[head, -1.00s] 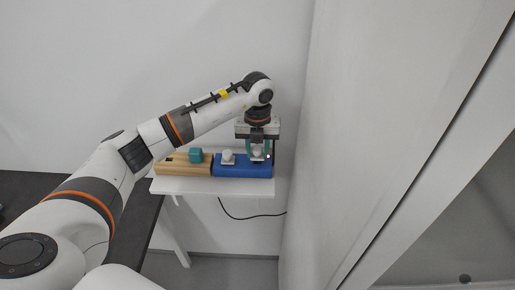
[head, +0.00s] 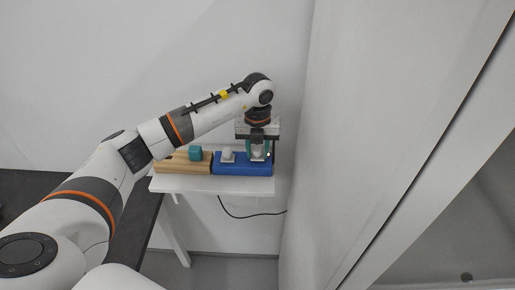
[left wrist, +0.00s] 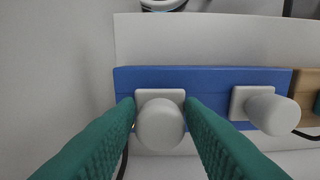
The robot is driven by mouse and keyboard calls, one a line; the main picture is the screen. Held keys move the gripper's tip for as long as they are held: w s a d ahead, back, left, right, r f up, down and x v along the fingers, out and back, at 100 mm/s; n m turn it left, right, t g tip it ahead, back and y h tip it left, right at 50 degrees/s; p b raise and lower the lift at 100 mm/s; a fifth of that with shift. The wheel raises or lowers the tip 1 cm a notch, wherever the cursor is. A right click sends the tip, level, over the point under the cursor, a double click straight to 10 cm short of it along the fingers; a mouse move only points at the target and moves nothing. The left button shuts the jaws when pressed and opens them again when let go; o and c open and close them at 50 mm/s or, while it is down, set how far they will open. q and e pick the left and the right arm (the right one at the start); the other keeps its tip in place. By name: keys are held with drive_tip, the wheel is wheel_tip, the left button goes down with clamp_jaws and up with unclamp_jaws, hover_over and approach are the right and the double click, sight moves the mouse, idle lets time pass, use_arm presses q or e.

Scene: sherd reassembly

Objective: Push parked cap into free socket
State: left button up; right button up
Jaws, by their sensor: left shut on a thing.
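A blue block (head: 235,168) carries two white caps, each a round knob on a square base. My left gripper (head: 258,155) points down over its right end, with teal fingers on either side of one white cap (head: 257,152). In the left wrist view my left gripper (left wrist: 160,115) is shut on this cap's knob (left wrist: 160,125), whose square base is at the blue block (left wrist: 200,78). The other white cap (head: 227,156) stands apart to the left; it also shows in the left wrist view (left wrist: 268,108). No empty socket is visible. My right gripper is out of view.
A wooden block (head: 178,168) with a teal cube (head: 195,153) on it adjoins the blue block's left end. Both blocks sit on a narrow white shelf (head: 200,185). A wall panel (head: 340,150) rises close to the right. A black cable hangs below.

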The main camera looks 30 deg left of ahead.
use_arm(q)
drive_tip(key=shift+f, duration=0.45)
idle(0.3)
drive_tip(key=o, duration=1.4)
drive_tip(key=shift+o, duration=0.2)
drive_tip(key=shift+r, duration=0.1)
drive_tip(key=shift+r+p, duration=2.45)
drive_tip(key=shift+r, duration=1.5)
drive_tip(key=shift+s+f, duration=0.1)
